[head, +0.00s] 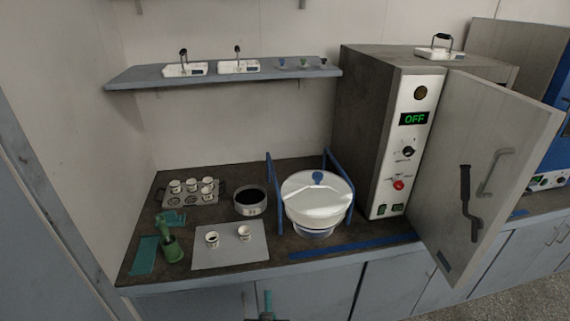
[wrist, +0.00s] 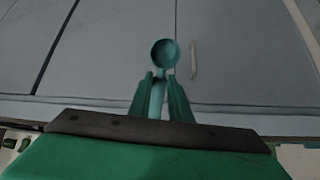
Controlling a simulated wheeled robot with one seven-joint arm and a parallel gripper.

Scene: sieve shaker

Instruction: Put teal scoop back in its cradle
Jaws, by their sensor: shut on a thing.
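My gripper (wrist: 160,80) is shut on the teal scoop (wrist: 165,52). In the wrist view the scoop's handle is between the two teal fingers and its round bowl points away from the gripper, over the grey cabinet fronts. In the head view a small teal part (head: 267,307) shows at the bottom edge, in front of the counter; I cannot tell whether it is scoop or finger. A low teal holder (head: 172,217) at the counter's left looks like the cradle, but its shape is unclear. It is apart from my gripper.
A green vessel (head: 171,250) with a green upright piece stands near a flat teal mat (head: 144,256). A grey mat (head: 220,255) holds two small cups. A dark-filled bowl (head: 250,203) and the white sieve pan (head: 318,205) are farther right. The cabinet door (head: 490,170) stands open.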

